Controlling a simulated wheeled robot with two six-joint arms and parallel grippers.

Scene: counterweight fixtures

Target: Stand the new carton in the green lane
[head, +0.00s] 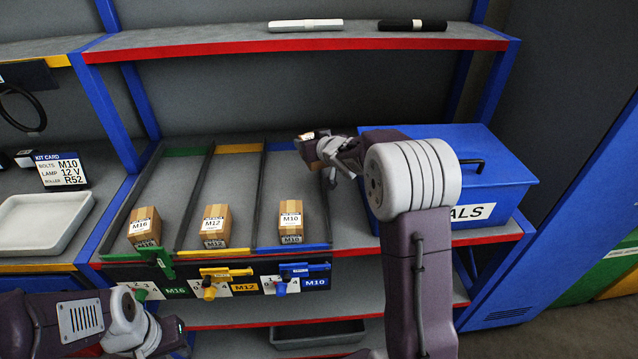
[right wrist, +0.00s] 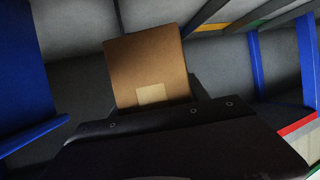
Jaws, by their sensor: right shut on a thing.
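My right gripper (head: 325,152) is shut on a brown carton (right wrist: 150,68), raised above the back of the shelf, right of the lanes and by the blue box. The carton shows a pale label in the right wrist view; in the head view only a small part shows beyond the gripper. The green lane (head: 175,195) is the leftmost of three, with a green strip at its back and a green front lip. An M16 carton (head: 144,224) stands at its front; the floor behind is bare. My left gripper (head: 170,340) is low at left, its jaws unclear.
An M12 carton (head: 216,222) stands in the yellow lane and an M10 carton (head: 291,218) in the blue lane. Dark rails divide the lanes. A blue lidded box (head: 490,185) stands right. An upper shelf (head: 230,45) with a red edge hangs above.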

